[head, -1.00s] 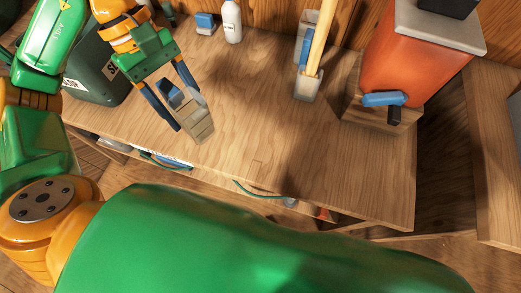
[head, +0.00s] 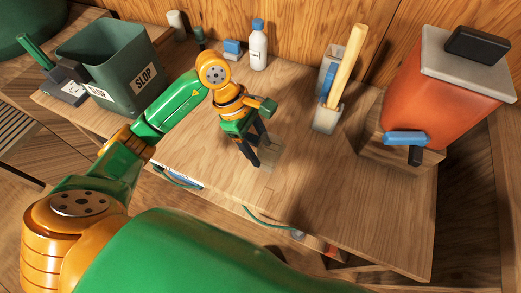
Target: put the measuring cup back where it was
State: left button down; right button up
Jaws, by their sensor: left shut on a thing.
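My left gripper (head: 259,151) is over the middle of the wooden workbench, fingers pointing down. It is shut on a small see-through cup, the measuring cup (head: 270,157), which shows between and just beyond the dark fingertips. The cup is faint against the wood and partly hidden by the fingers. It is low over the bench top (head: 220,185); I cannot tell whether it touches the wood. My right gripper is not in view.
A green SLOP bin (head: 112,65) stands at the left. A holder with a wooden stick (head: 327,118) and an orange tank (head: 440,75) with a blue tap (head: 405,138) stand right.

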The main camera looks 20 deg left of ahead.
pick_arm(q)
notch_tip(320, 180, down, 3)
jog(key=shift+d+p, duration=0.15)
jog(key=shift+p, duration=0.3)
jog(key=shift+w+f, duration=0.1)
jog(key=shift+f, duration=0.3)
jog(key=shift+c, duration=0.6)
grip_release()
jog(key=shift+r, duration=0.3)
jog(key=b+v, duration=0.1)
jog(key=v, duration=1.1)
